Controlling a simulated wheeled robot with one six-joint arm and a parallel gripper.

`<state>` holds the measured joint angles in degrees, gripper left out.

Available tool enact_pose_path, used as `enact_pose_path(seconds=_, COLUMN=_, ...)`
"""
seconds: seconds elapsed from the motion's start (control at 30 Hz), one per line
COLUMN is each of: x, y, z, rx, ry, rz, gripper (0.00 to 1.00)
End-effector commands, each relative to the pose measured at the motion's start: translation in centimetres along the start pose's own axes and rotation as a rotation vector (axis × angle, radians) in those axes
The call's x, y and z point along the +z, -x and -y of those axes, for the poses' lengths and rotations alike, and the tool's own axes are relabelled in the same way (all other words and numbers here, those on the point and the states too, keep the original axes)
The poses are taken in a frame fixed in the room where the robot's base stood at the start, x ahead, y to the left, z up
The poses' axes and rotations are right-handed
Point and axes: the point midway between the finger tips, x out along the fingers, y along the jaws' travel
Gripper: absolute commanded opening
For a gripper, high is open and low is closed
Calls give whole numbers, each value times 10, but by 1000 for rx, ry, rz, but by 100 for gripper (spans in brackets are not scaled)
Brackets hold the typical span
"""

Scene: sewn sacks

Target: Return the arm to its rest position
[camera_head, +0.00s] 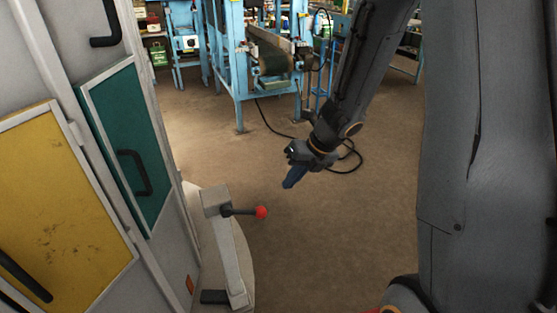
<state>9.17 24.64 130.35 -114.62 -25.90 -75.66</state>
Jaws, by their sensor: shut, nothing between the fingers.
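My arm (372,62) comes down from the top right, in front of my grey column. My gripper (290,184) is at its lower end, shut, with dark blue fingers together and nothing between them. It hangs in free air over the brown floor, apart from the cabinet and from the lever with the red knob. In this view the gripper shows right of and a little above the red knob.
A grey cabinet with a yellow door (62,205) and a green door (128,150) stands at the left. A post with a red-knobbed lever (261,212) stands beside it. Blue machinery (238,70) and a black cable (268,122) are behind. The middle floor (330,235) is clear.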

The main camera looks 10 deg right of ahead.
Motion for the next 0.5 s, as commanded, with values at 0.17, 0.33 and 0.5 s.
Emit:
enact_pose_path(seconds=0.17, x=0, y=-4, z=0, rx=1, ry=0, rz=-1, gripper=0)
enact_pose_path(seconds=0.33, x=0, y=-23, z=-2, rx=1, ry=1, rz=-2, gripper=0)
enact_pose_path(seconds=0.5, x=-2, y=-54, z=-5, rx=2, ry=0, rz=-4, gripper=0)
